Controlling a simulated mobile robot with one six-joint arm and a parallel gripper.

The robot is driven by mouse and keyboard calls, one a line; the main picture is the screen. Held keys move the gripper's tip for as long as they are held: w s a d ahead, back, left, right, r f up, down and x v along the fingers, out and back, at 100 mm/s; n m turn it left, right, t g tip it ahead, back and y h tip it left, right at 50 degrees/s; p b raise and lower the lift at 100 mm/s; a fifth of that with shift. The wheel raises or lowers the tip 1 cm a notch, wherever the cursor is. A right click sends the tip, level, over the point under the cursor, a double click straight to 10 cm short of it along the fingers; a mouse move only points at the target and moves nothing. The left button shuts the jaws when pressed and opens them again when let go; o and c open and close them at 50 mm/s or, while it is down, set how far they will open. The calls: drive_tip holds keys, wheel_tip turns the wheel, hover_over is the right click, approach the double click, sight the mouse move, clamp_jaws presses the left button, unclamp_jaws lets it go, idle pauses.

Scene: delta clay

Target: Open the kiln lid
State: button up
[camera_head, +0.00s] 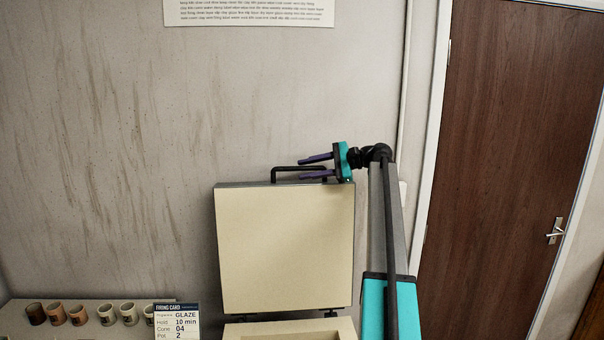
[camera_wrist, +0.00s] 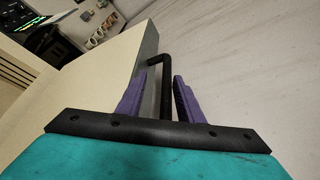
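The kiln lid (camera_head: 285,250) is a cream square panel with a dark edge, standing upright above the kiln body (camera_head: 290,329) on hinges at its bottom. A black bar handle (camera_head: 285,168) sticks up from the lid's top edge; it also shows in the wrist view (camera_wrist: 165,80). My gripper (camera_head: 301,168) reaches in from the right at the handle, with its two purple fingers apart. In the wrist view, my gripper (camera_wrist: 161,78) has the handle bar between its open fingers, with a gap on the left; contact on the right is unclear.
A shelf at the lower left holds several small cups (camera_head: 80,315) and a firing card (camera_head: 177,320). A plain wall stands behind the lid, with a paper notice (camera_head: 250,12) at the top. A brown door (camera_head: 510,150) is at the right.

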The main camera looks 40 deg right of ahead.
drive_tip(key=p+v, duration=0.2)
drive_tip(key=v, duration=0.9)
drive_tip(key=shift+d, duration=0.2)
drive_tip(key=shift+s, duration=0.15)
